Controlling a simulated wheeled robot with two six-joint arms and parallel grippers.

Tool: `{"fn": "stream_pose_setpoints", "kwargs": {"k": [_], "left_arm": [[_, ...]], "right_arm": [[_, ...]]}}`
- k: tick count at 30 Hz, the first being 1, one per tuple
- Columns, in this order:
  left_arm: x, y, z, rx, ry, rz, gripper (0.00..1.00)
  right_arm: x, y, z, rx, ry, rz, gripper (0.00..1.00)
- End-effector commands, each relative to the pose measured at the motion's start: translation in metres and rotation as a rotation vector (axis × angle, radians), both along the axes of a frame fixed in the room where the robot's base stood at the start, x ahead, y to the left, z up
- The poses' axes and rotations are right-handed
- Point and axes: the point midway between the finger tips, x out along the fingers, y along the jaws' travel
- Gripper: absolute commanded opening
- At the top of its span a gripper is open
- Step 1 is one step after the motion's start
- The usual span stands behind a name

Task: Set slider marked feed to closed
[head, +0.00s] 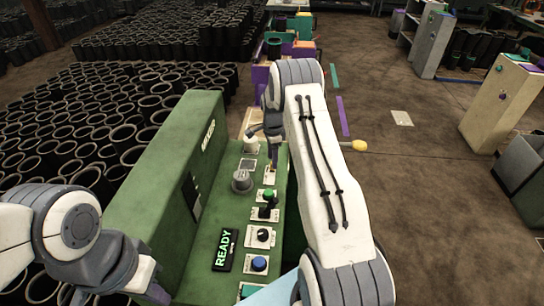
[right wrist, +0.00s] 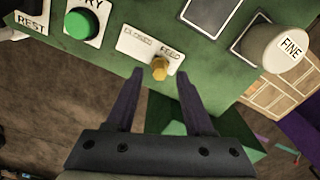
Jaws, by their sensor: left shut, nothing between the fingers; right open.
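The feed slider is a pale plate (right wrist: 145,46) on the green console, with the word FEED at its right end and a smaller word, apparently CLOSED, to the left. Its brass knob (right wrist: 160,68) sits near the FEED end, at the plate's lower edge. In the head view the slider (head: 270,173) is on the console's right edge. My right gripper (right wrist: 160,75) is open, with one finger on each side of the knob; I cannot tell if either touches it. In the head view my right gripper (head: 269,130) hangs over the console's far end. My left gripper (head: 156,292) is shut and empty, low at the left.
A green button (right wrist: 80,24) is beside the slider, and a white knob marked FINE (right wrist: 274,48) is at the right. The head view shows a READY display (head: 224,250), a blue button (head: 259,263) and a grey knob (head: 242,181). The floor (head: 430,220) at the right is open.

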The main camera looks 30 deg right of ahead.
Motion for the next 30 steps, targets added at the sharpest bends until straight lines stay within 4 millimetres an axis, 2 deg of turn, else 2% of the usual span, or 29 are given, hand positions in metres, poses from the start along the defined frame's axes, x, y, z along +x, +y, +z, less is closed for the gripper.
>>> {"fn": "stream_pose_setpoints", "kwargs": {"k": [5, 12, 13, 16, 17, 30], "left_arm": [[0.0001, 0.0000, 0.0046, 0.000, 0.000, -0.001, 0.00], [0.0001, -0.0001, 0.0040, 0.000, 0.000, -0.001, 0.00], [0.0001, -0.0001, 0.0040, 0.000, 0.000, -0.001, 0.00], [0.0001, -0.0001, 0.0041, 0.000, 0.000, -0.001, 0.00], [0.0001, -0.0001, 0.0041, 0.000, 0.000, -0.001, 0.00], [0.0000, 0.0000, 0.0041, 0.000, 0.000, -0.001, 0.00]], "right_arm": [[0.0008, 0.0022, -0.0102, 0.000, -0.001, 0.003, 0.53], [0.0008, 0.0021, -0.0115, 0.000, -0.001, 0.003, 0.53], [0.0008, 0.0021, -0.0114, 0.000, -0.001, 0.003, 0.45], [0.0008, 0.0020, -0.0112, 0.000, -0.001, 0.003, 0.07], [0.0008, 0.0020, -0.0112, 0.000, -0.001, 0.003, 0.00], [0.0007, 0.0017, -0.0107, 0.000, -0.001, 0.003, 0.00]]}}
